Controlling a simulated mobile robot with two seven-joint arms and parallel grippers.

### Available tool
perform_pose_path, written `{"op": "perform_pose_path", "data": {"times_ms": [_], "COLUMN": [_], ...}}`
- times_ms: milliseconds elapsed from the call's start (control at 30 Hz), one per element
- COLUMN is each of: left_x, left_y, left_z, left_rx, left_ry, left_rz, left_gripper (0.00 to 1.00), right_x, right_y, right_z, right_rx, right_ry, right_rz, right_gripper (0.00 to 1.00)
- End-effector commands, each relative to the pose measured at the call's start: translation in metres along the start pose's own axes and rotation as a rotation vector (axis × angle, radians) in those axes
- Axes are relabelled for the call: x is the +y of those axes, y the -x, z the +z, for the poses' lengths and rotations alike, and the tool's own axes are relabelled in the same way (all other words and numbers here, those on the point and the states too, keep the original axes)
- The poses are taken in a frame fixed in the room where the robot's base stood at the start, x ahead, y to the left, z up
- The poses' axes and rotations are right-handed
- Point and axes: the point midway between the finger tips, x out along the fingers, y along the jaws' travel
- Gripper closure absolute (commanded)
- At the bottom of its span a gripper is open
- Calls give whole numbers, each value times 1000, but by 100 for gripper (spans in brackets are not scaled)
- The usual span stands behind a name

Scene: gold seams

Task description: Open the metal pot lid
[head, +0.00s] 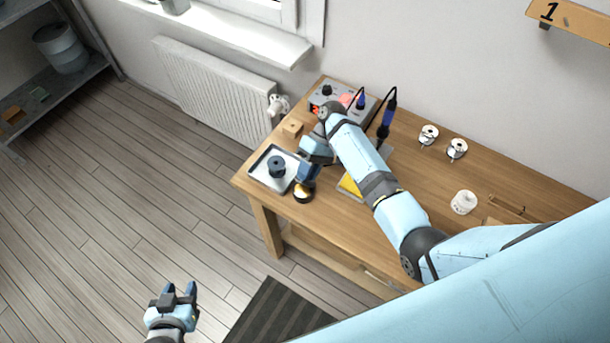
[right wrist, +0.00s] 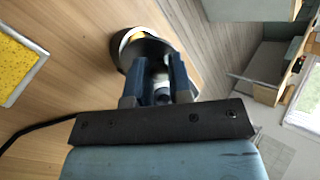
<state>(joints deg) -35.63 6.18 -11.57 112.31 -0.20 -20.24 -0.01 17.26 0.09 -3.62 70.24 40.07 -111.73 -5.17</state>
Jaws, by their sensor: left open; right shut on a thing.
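The small metal pot (head: 304,197) stands on the table near its front left edge, dark with a gold-coloured top. It also shows in the right wrist view as a round shape with a pale rim and some gold (right wrist: 128,36). My right gripper (head: 306,179) reaches down over it and is shut on the dark lid (right wrist: 150,50), between its blue fingers. I cannot tell whether the lid is apart from the pot, as the fingers hide part of it. My left gripper (head: 179,290) is open and empty, over the floor away from the table.
A white tray (head: 259,177) with a dark spool-like piece (head: 277,167) lies left of the pot. A yellow pad (head: 348,186) lies to the right. A soldering station (head: 335,97), a wooden block (head: 292,128) and a white jar (head: 464,202) stand on the table.

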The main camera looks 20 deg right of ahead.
Motion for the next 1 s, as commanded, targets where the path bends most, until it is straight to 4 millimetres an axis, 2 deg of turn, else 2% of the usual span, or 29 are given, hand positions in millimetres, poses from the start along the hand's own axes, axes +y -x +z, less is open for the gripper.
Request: {"op": "perform_pose_path", "data": {"times_ms": [200, 600, 1000], "left_x": [0, 0, -2], "left_y": [0, -1, 1], "left_z": [-2, -1, 5], "left_rx": [4, 9, 6], "left_ry": [0, -10, -42], "left_rz": [-1, 1, 11], "left_gripper": [57, 57, 57], "right_x": [8, 22, 28], "right_y": [11, 21, 23], "right_z": [-4, -9, -12], "right_rx": [-78, -206, -269], "right_ry": [-2, -5, -2], "right_rz": [-189, -493, -648], "right_gripper": [100, 100, 100]}}
